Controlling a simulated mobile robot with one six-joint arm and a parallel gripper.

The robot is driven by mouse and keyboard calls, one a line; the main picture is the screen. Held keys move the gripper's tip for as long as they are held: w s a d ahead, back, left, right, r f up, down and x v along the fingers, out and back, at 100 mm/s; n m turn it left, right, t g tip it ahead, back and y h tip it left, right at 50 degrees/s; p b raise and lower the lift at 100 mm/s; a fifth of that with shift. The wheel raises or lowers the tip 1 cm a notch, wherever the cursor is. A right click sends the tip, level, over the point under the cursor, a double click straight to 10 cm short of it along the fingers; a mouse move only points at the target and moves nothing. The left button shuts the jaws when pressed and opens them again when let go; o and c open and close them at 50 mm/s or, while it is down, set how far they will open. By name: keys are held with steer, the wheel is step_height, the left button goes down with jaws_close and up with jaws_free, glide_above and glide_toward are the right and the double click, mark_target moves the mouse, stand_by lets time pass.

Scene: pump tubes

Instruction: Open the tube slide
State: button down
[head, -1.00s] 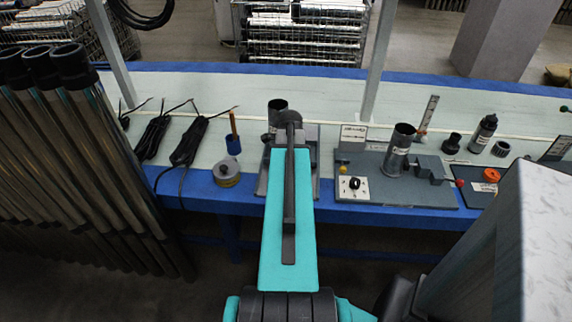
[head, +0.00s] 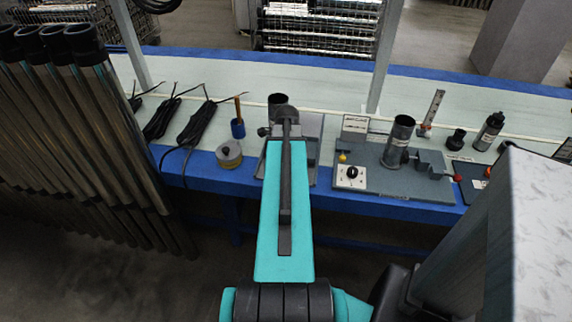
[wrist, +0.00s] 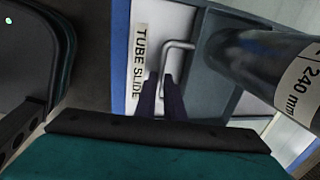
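In the wrist view, the tube slide's metal handle (wrist: 180,44), a bent grey bar, stands on a pale panel beside the white "TUBE SLIDE" label (wrist: 139,62). My gripper (wrist: 162,82) has its two dark fingers close together, one on each side of the handle's near leg; it looks shut on it. In the head view, my teal arm reaches to the bench and hides the slide and handle. A dark upright tube (head: 278,100) stands just beyond the arm's end. A tube marked "240 mm" (wrist: 262,58) is close on the right in the wrist view.
A grey fixture plate (head: 425,188) with a tube and a knob is to the right on the blue-edged bench (head: 200,182). Long pipes (head: 75,110) lean at far left.

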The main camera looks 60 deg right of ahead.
steer(key=c, duration=1.8)
jaws_free()
steer(key=shift+s+d, duration=0.1)
steer(key=shift+s, duration=0.25)
steer(key=shift+c, duration=0.2)
steer(key=shift+w, duration=0.1)
steer(key=shift+r, duration=0.15)
steer(key=shift+w+a+r, duration=0.1)
steer(key=shift+a+r, duration=0.1)
steer(key=shift+r, duration=0.65)
step_height(320, 180, up, 12)
steer(key=s+a, duration=0.1)
steer(key=a, duration=0.1)
steer(key=shift+f, duration=0.25)
